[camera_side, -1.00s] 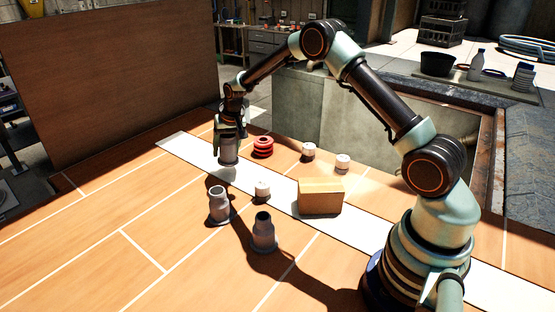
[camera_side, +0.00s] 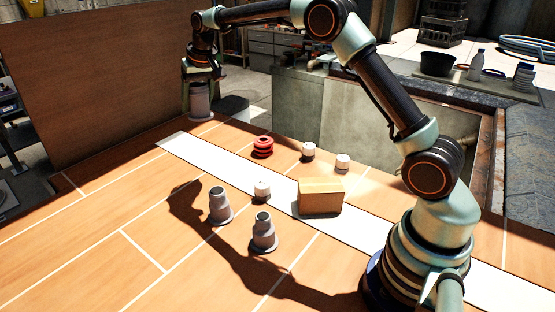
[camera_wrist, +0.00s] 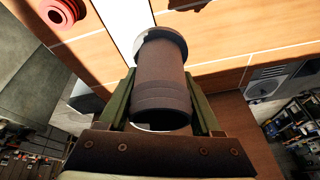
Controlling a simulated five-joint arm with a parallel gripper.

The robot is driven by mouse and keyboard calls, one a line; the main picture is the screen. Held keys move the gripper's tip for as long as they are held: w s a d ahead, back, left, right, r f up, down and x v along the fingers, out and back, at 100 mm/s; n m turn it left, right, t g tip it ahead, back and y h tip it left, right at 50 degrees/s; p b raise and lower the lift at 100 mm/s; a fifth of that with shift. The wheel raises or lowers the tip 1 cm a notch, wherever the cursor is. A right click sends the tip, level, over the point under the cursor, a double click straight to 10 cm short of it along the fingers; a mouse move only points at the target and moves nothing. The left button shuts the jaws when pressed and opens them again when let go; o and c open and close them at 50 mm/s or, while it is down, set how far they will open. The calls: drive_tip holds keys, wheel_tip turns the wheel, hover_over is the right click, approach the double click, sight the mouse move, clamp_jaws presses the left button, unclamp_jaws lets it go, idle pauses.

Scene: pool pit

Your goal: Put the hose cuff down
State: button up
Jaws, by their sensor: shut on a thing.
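My gripper (camera_side: 199,78) is shut on a grey hose cuff (camera_side: 200,103), which hangs upright below it near the far left edge of the table, above the surface. In the wrist view my gripper (camera_wrist: 162,96) has a green finger on each side of the cuff (camera_wrist: 162,72), whose wide rim points away from the camera. Two similar grey cuffs, one (camera_side: 219,205) further left and one (camera_side: 263,231) nearer the camera, stand upright on the table.
A red ribbed piece (camera_side: 263,147), a tan block (camera_side: 320,196) and white caps (camera_side: 262,190), (camera_side: 308,150), (camera_side: 342,162) stand on or near the white stripe (camera_side: 232,177). A brown panel (camera_side: 110,80) rises behind the left side.

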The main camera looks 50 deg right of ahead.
drive_tip(key=w+a+n, duration=0.2)
drive_tip(key=a+n, duration=0.2)
drive_tip(key=a, duration=0.6)
drive_tip(key=shift+y, duration=0.3)
wheel_tip(320, 180, down, 20)
drive_tip(key=shift+a, duration=0.1)
drive_tip(key=o, duration=1.4)
drive_tip(key=shift+f, duration=0.15)
